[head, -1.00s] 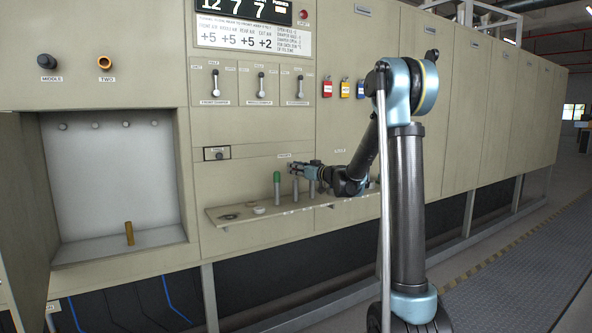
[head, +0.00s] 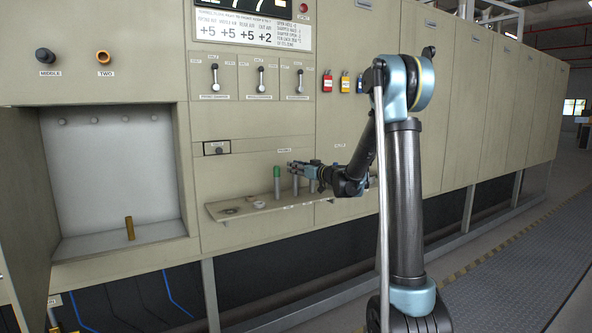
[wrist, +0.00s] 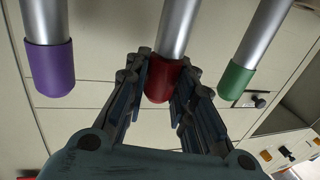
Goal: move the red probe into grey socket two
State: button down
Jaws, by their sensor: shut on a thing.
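The red probe (wrist: 161,82), a silver rod with a dark red cap, shows in the middle of the wrist view. My gripper (wrist: 161,66) is shut on its cap, one finger on each side. In the head view my gripper (head: 297,168) is at the row of upright probes on the shelf, just right of the green-capped probe (head: 277,182); the red cap is hidden there by the fingers. I cannot tell whether the red probe is still seated. Grey socket two cannot be surely identified; an orange ring (head: 104,57) labelled TWO is on the upper left panel.
A purple-capped probe (wrist: 50,70) and the green-capped probe (wrist: 236,80) flank the red one closely. The shelf (head: 243,219) has a dark opening (head: 230,211) and a pale ring (head: 259,204) at its left. A brass-coloured piece (head: 129,229) stands in the open recess.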

jog(key=shift+f, duration=0.1)
jog(key=c, duration=1.3)
grip_release()
jog(key=shift+d, duration=0.1)
jog(key=v, duration=0.7)
